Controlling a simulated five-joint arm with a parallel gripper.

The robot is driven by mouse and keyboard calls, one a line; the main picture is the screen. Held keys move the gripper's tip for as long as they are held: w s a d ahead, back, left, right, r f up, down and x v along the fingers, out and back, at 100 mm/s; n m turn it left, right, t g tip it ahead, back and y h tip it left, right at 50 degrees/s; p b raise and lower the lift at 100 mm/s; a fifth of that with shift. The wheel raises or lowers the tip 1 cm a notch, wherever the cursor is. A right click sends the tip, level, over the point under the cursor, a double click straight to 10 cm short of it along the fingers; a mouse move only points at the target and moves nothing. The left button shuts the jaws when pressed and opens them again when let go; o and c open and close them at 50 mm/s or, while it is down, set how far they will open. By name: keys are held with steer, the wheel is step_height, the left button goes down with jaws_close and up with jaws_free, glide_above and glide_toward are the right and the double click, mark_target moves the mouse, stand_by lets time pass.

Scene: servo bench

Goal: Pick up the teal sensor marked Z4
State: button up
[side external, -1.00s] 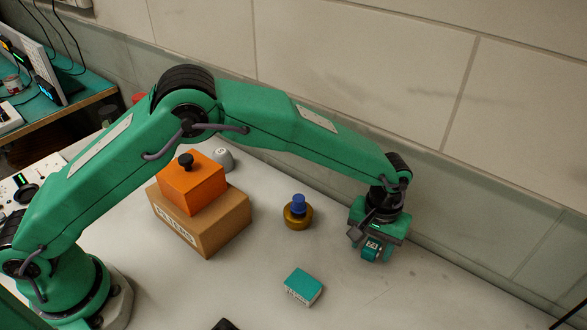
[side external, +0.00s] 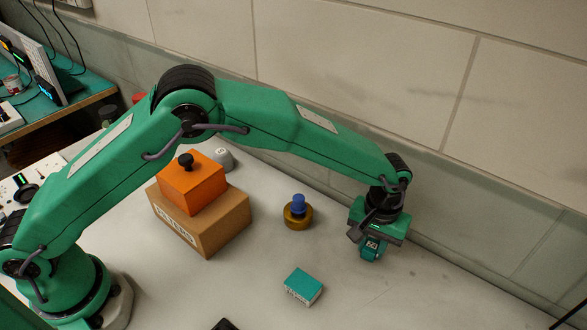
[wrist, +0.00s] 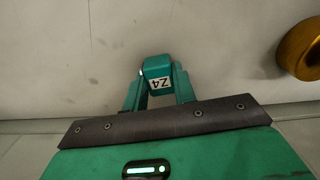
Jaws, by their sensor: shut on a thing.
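The teal sensor (wrist: 157,68) carries a white label reading Z4 in the wrist view. It sits between the two fingers of my gripper (wrist: 158,90), which is shut on it. In the side external view my gripper (side external: 372,246) points down at the right of the bench, with the sensor (side external: 371,254) at its fingertips. The label shows small there. I cannot tell for certain whether the sensor touches the bench or is just above it. The fingers partly hide its sides.
A teal box (side external: 303,286) lies in front to the left of my gripper. A brass piece with a blue knob (side external: 298,212) stands behind it. An orange box (side external: 191,184) sits on a cardboard box (side external: 210,228). A wall (side external: 480,190) runs close behind my gripper. Bare bench lies in front.

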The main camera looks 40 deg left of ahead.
mark_target(372, 246)
steer(key=shift+r, duration=0.1)
steer(key=shift+r, duration=0.45)
step_height(372, 246, up, 3)
steer(key=shift+r, duration=0.2)
steer(key=s+d+r, duration=0.4)
steer(key=s+r, duration=0.2)
steer(key=s, duration=0.5)
steer(key=shift+d+r, duration=0.15)
steer(key=shift+r, duration=0.1)
steer(key=shift+w, duration=0.1)
